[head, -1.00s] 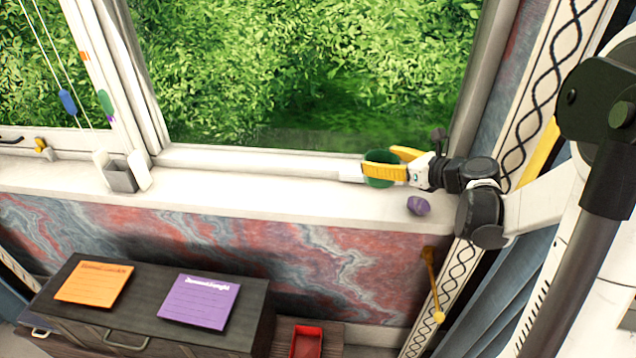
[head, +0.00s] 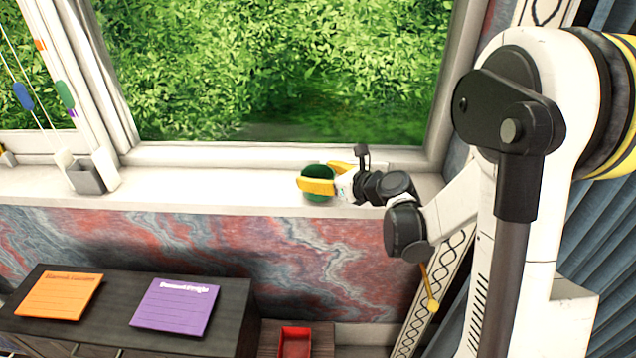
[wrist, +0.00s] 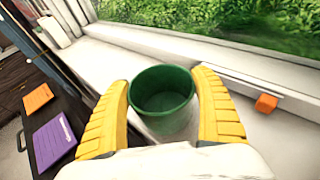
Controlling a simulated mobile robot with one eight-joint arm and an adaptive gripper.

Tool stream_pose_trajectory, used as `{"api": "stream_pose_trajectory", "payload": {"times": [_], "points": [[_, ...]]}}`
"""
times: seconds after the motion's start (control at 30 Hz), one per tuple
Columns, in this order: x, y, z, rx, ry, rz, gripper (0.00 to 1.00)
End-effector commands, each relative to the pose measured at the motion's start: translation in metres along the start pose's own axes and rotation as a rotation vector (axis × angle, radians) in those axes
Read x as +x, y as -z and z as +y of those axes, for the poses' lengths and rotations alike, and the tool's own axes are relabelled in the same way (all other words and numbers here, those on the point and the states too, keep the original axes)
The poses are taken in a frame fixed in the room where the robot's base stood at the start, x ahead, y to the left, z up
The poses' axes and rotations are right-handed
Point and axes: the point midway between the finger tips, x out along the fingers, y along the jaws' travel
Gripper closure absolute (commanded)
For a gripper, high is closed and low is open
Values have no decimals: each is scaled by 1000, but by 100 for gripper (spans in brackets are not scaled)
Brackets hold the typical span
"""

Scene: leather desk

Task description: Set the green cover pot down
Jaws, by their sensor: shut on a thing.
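The green cover pot (head: 318,172) is at the white windowsill (head: 235,190), right of its middle in the head view. My gripper (head: 318,183) reaches in from the right with its yellow fingers shut on the pot's sides. In the wrist view the pot (wrist: 162,95) is upright, its round opening facing the camera, between the two yellow fingers of my gripper (wrist: 162,82). The pot looks empty. Its base is low over or on the sill; I cannot tell whether it touches.
A grey and white holder (head: 86,176) stands on the sill at the left. The sill between it and the pot is clear. Below are a dark cabinet with orange (head: 58,296) and purple (head: 175,307) sheets and a red tray (head: 295,342). An orange block (wrist: 266,103) is by the window frame.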

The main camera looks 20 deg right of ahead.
Motion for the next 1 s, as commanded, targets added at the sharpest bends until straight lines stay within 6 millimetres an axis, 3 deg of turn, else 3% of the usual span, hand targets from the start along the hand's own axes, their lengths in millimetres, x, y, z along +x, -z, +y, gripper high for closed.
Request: {"api": "stream_pose_trajectory", "payload": {"times": [0.03,0.4,0.43,0.5,0.83,1.0], "points": [[3,9,0,0,0,0,60],[4,12,0,0,0,0,60],[4,12,0,0,0,0,19],[4,11,0,0,0,0,0],[2,6,0,0,0,0,0],[-26,5,-1,3,3,0,0]]}}
